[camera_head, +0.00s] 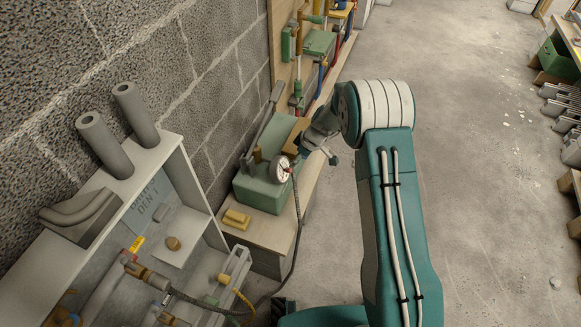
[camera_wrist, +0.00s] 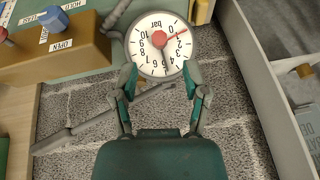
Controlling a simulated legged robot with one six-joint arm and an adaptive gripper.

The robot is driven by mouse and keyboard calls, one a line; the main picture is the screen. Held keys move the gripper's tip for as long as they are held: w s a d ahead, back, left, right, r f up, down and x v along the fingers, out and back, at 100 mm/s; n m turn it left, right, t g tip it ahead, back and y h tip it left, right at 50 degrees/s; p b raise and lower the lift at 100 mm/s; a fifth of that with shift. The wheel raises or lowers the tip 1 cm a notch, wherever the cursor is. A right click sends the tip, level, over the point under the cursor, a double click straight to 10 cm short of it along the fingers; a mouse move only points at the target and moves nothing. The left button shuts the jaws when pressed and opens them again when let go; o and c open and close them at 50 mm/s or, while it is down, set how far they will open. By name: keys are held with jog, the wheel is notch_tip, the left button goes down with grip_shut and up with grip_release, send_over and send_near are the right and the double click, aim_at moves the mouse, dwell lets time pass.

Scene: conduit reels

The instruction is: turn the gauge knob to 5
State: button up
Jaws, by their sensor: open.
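The gauge (camera_wrist: 146,58) is a round white dial marked "bar", with numbers up to 10. A red knob (camera_wrist: 158,39) sits at its centre. A red pointer runs from the knob toward the 0 to 1 end, and a thin dark needle points down near the middle numbers. In the head view the gauge (camera_head: 279,169) is at the front of a green box (camera_head: 262,190). My gripper (camera_wrist: 160,76) is open and empty, its fingers on either side of the dial's lower edge in the wrist view. I cannot tell whether they touch it. In the head view my gripper (camera_head: 308,158) is partly hidden.
A wooden block with labels (camera_wrist: 60,55) and a blue knob (camera_wrist: 53,18) stands left of the gauge. A dark hose (camera_head: 298,225) hangs from the gauge. A grey shelf (camera_head: 165,160) with pipes is at the left. The floor (camera_head: 480,130) at the right is largely clear.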

aim_at(289, 170)
jog(key=shift+x, duration=2.75)
grip_shut()
